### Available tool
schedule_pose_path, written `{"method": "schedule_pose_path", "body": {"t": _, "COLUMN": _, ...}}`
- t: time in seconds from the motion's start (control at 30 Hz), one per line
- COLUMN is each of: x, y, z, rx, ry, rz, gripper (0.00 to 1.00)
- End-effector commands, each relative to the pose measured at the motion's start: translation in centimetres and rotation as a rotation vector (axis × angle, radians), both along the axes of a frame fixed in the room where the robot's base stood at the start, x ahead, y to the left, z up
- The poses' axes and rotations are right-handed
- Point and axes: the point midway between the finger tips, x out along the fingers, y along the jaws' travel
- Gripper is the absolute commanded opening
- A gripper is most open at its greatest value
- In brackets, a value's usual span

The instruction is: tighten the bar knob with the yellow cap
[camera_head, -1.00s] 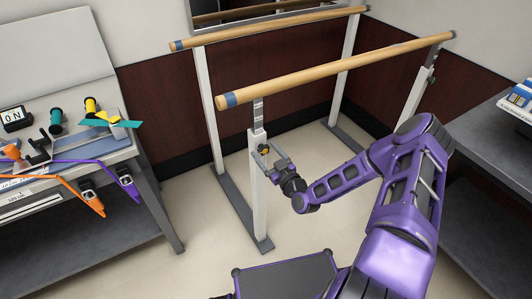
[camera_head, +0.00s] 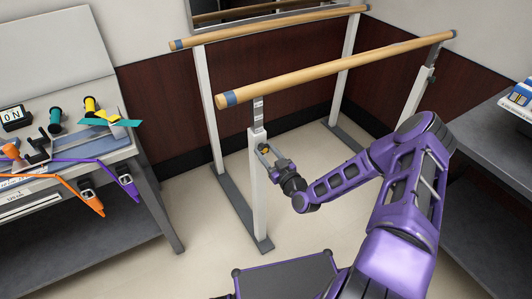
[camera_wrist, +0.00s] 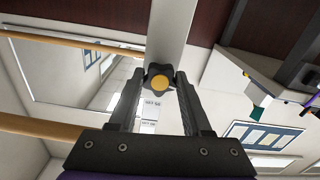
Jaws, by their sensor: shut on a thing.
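The bar knob is black and lobed with a yellow cap (camera_wrist: 160,83). It sits on the white upright post (camera_head: 259,195) at the near end of the front wooden bar (camera_head: 335,70). In the wrist view my gripper (camera_wrist: 160,80) has one finger on each side of the knob, shut on it. The knob's threaded part is hidden.
A second wooden bar (camera_head: 270,27) runs behind the front one. A table (camera_head: 110,150) with small gear stands at the left, and a dark counter (camera_head: 490,140) at the right. Open floor lies between the left table and the post.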

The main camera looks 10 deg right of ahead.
Motion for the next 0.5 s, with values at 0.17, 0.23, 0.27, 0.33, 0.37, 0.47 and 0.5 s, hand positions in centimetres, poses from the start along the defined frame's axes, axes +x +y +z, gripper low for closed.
{"method": "schedule_pose_path", "body": {"t": 0.17, "x": -0.02, "y": -0.01, "z": -0.25, "rx": 0.111, "ry": 0.036, "rz": 0.000, "gripper": 0.00}}
{"method": "schedule_pose_path", "body": {"t": 0.23, "x": 0.00, "y": -0.02, "z": -0.22, "rx": 0.168, "ry": 0.053, "rz": 0.000, "gripper": 0.00}}
{"method": "schedule_pose_path", "body": {"t": 0.27, "x": 0.00, "y": -0.02, "z": -0.21, "rx": 0.193, "ry": 0.062, "rz": 0.000, "gripper": 0.00}}
{"method": "schedule_pose_path", "body": {"t": 0.33, "x": -0.02, "y": 0.00, "z": -0.18, "rx": 0.257, "ry": 0.083, "rz": 0.000, "gripper": 0.00}}
{"method": "schedule_pose_path", "body": {"t": 0.37, "x": -0.02, "y": 0.01, "z": -0.16, "rx": 0.284, "ry": 0.092, "rz": 0.000, "gripper": 0.00}}
{"method": "schedule_pose_path", "body": {"t": 0.47, "x": -0.03, "y": 0.01, "z": -0.11, "rx": 0.377, "ry": 0.122, "rz": -0.001, "gripper": 0.00}}
{"method": "schedule_pose_path", "body": {"t": 0.5, "x": -0.04, "y": 0.01, "z": -0.09, "rx": 0.413, "ry": 0.134, "rz": -0.001, "gripper": 0.00}}
